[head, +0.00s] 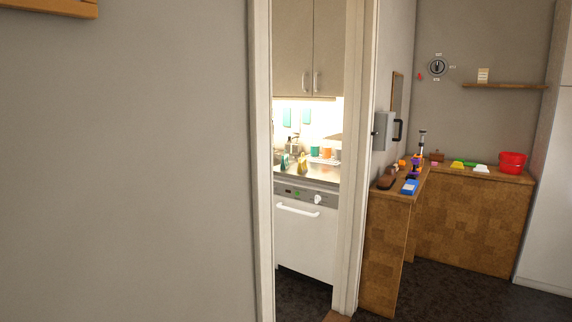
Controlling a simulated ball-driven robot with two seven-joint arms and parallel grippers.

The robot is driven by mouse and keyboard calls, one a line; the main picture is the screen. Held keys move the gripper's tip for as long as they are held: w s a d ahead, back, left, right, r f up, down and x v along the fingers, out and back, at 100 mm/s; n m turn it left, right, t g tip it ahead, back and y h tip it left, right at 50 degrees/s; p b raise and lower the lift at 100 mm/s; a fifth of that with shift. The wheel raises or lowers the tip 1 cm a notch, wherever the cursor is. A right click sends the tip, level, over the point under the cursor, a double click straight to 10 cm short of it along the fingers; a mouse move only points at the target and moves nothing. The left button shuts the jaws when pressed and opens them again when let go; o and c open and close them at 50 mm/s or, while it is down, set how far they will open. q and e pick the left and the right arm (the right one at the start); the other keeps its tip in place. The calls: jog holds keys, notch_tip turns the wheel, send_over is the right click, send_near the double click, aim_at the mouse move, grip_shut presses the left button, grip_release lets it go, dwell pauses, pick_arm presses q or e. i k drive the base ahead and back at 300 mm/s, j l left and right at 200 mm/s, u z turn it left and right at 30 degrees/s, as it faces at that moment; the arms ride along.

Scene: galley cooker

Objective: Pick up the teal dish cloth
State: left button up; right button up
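Two small teal patches hang on the lit wall inside the galley, a left one (287,117) and a right one (306,116), above the counter. They may be cloths, but they are too small to tell. Neither of my grippers is in view.
A doorway with a white frame (263,160) opens onto the galley, with a steel counter (312,174) above a white-fronted appliance (305,240). Grey wall (130,160) fills the left. A wooden L-shaped bench (470,220) with a red bucket (512,163) stands at right; dark floor (440,298) before it is clear.

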aim_at(285, 164)
jog(key=i+l+z, duration=0.35)
jog(key=i, duration=0.15)
jog(key=i+z, duration=0.3)
jog(key=i, duration=0.2)
jog(key=i+z, duration=0.35)
jog(key=i, duration=0.2)
jog(key=i+u, duration=0.25)
jog(key=i, duration=0.25)
jog(key=i+l+u, duration=0.2)
jog(key=i, duration=0.3)
jog(key=i+l+u, duration=0.25)
jog(key=i, duration=0.2)
jog(key=i+j+u, duration=0.2)
jog(key=i+u, duration=0.5)
jog(key=u, duration=0.15)
jog(key=i+u, duration=0.45)
jog(key=i+j, duration=0.15)
jog(key=i, duration=0.35)
jog(key=i+j, duration=0.15)
jog(key=i, duration=0.35)
jog(key=i+j+z, duration=0.25)
jog(key=i+j, duration=0.2)
